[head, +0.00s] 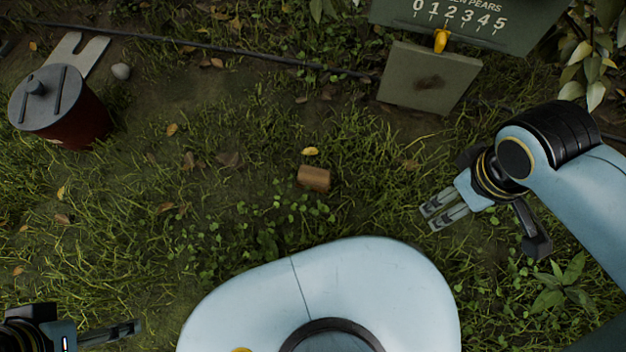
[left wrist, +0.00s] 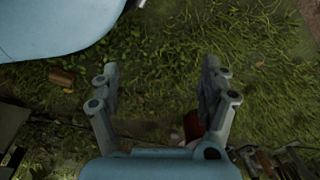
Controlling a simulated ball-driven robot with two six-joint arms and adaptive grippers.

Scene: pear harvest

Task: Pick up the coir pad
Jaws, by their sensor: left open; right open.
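A small brown block with a lighter right part, which looks like the coir pad (head: 314,178), lies on the grass near the middle of the head view; its texture is too small to read. It also shows at the left of the left wrist view (left wrist: 62,76). My left gripper (head: 128,329) is at the bottom left of the head view, apart from the pad. In the left wrist view its two fingers (left wrist: 160,85) stand wide apart with only grass between the tips. My right gripper (head: 433,214) is open and empty, to the right of the pad.
A numbered green board (head: 480,18) and grey plate (head: 405,75) with a brown patch are at upper right. Grass around the pad is open.

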